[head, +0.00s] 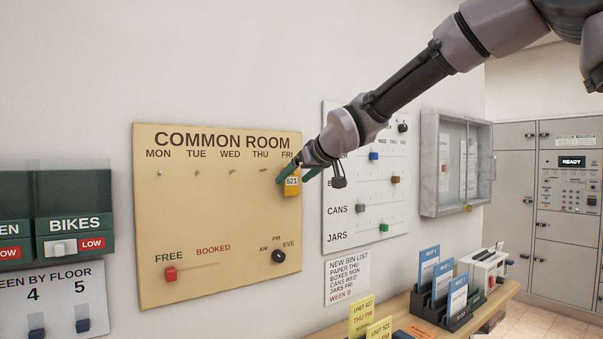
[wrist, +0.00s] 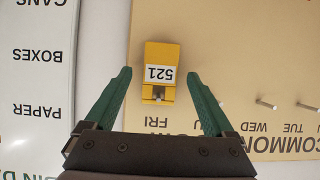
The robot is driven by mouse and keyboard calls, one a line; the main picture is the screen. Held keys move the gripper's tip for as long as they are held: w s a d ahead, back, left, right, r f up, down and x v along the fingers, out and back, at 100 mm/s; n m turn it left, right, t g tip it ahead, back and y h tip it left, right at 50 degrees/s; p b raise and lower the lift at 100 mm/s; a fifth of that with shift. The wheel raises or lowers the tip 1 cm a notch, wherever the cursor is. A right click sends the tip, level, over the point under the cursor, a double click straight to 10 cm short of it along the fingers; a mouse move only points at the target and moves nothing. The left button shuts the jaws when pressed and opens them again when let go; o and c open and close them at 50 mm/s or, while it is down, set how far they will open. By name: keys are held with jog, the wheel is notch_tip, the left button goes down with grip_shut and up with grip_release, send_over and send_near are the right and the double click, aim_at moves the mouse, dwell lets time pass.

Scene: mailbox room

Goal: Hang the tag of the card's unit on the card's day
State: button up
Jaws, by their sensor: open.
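The tan COMMON ROOM board (head: 215,215) has day names MON to FRI with a peg under each. A yellow tag marked 521 (head: 292,184) hangs under FRI; it also shows in the wrist view (wrist: 160,80). The MON to THU pegs are bare. My gripper (head: 281,179) is open at this tag, with its green fingers on either side and a gap to each in the wrist view. One yellow card (head: 361,316) reads UNIT 427, THU PM. A second yellow card (head: 379,329) in front is cut off by the frame's bottom edge, its day unseen.
The board has a red FREE/BOOKED slider (head: 170,274) at FREE and a black AM/PM/EVE knob (head: 278,256). A white bin board (head: 365,200) is close on the right. A wooden shelf (head: 502,303) with blue cards (head: 429,268) stands below it.

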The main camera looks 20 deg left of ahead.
jog(key=shift+v, duration=5.35)
jog(key=s+d+f+m+h, duration=0.1)
jog(key=d+f+m+h, duration=0.15)
jog(key=d, duration=0.85)
jog(key=s+d+f+m+h, duration=0.15)
jog(key=d+m, duration=0.25)
jog(key=d, duration=0.6)
jog(key=s+d+f+m+h, duration=0.1)
jog(key=s+d+f+m, duration=0.1)
jog(key=s+d, duration=0.2)
jog(key=s+d+f+m+h, duration=0.1)
jog(key=s+d+f+m, duration=0.1)
jog(key=d, duration=0.6)
jog(key=s+d+f+m+g+h, duration=0.1)
jog(key=s+d+f+m, duration=0.1)
jog(key=s+d, duration=0.4)
jog(key=shift+d+f+m, duration=0.15)
jog(key=shift+f+m, duration=0.05)
jog(key=shift+m, duration=0.55)
